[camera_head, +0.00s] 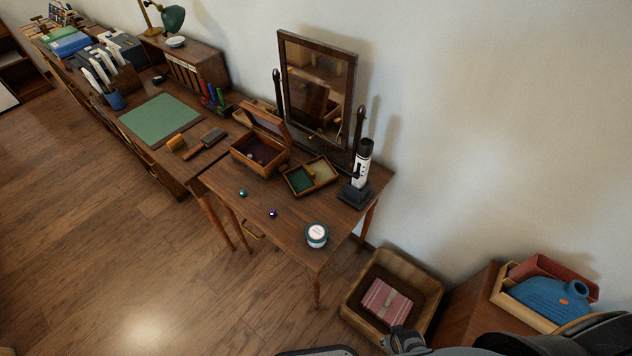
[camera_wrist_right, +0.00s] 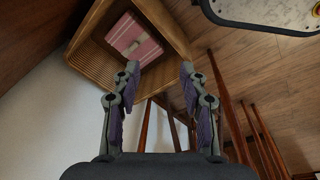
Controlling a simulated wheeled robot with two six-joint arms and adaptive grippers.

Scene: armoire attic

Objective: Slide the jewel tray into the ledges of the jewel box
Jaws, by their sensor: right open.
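The jewel box (camera_head: 250,163) is a dark wooden box with its lid (camera_head: 266,119) raised, standing on the small wooden table in front of the mirror. Its inside is dark, and its ledges are too small to make out. The jewel tray (camera_head: 307,188), a shallow wooden tray with a green and a beige compartment, lies on the table just right of the box, apart from it. My right gripper (camera_wrist_right: 160,72) is open and empty, far from both, low near the wooden crate; it also shows at the bottom of the head view (camera_head: 404,341). My left gripper is out of view.
On the table (camera_head: 292,240) are a teal gem (camera_head: 243,193), a purple gem (camera_head: 272,213), a round jar (camera_head: 316,235) and a white microscope-like device (camera_head: 361,170). A mirror (camera_head: 317,85) stands behind. A wooden crate (camera_head: 428,313) holds a pink striped bundle (camera_head: 386,300).

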